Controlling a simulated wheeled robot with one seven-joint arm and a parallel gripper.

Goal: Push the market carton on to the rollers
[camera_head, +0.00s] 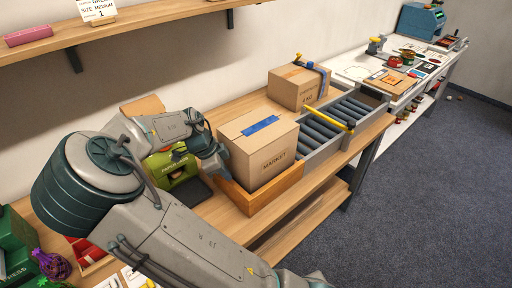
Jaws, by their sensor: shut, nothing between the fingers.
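The market carton (262,157) is a closed brown box with blue tape on top and MARKET printed on its front. It sits upright in a low wooden frame (262,203) on the bench. The grey rollers (326,126) lie in a metal-sided bed just right of the carton, with a yellow bar (334,119) across them. My gripper (218,167) is at the carton's left side, shut and empty. Its fingertips are hard to make out, and I cannot tell whether they touch the carton.
A green machine (178,172) stands left of my gripper. Another carton (297,88) with a blue tape dispenser stands behind the rollers. A white table (352,66) with parcels and small items is further right. A wall shelf (130,24) runs above. The rollers' near part is clear.

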